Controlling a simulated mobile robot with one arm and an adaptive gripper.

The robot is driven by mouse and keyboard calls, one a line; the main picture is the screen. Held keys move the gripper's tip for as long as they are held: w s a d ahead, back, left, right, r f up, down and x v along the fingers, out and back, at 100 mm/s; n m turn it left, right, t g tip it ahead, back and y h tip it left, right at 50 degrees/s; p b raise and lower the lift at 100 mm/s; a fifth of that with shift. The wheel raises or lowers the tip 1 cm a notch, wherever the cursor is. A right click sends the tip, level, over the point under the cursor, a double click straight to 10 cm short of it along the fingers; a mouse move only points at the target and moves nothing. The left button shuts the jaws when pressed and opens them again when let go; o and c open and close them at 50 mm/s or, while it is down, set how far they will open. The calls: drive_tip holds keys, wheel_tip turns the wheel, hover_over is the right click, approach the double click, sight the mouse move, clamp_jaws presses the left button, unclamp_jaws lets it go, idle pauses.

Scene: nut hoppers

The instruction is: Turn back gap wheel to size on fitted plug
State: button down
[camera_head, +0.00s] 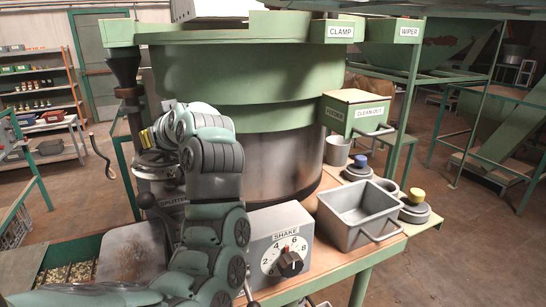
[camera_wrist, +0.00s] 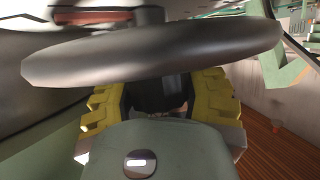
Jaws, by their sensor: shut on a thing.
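A grey metal wheel (camera_wrist: 150,52), which I take to be the gap wheel, spans the upper part of the wrist view. In the head view a round metal rim (camera_head: 150,168) shows below my gripper, partly hidden by my arm. My gripper (camera_head: 148,138) is at the left side of the green machine. In the wrist view its yellow ridged fingers (camera_wrist: 160,105) stand either side of a dark part under the wheel rim. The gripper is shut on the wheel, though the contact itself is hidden. I cannot make out the fitted plug.
The green hopper drum (camera_head: 235,75) stands close to my arm. A SHAKE dial box (camera_head: 280,252), a grey bin (camera_head: 358,212) and weights with blue and yellow knobs (camera_head: 415,207) sit to the right. A tray of nuts (camera_head: 70,272) is at lower left.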

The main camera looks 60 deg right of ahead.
sight(178, 158)
drive_tip(key=shift+r, duration=0.1)
drive_tip(key=shift+c, duration=2.1)
unclamp_jaws()
drive_tip(key=shift+s, duration=0.15)
drive_tip(key=shift+s, duration=0.2)
drive_tip(key=shift+v, duration=3.8)
drive_tip(key=shift+w, duration=0.15)
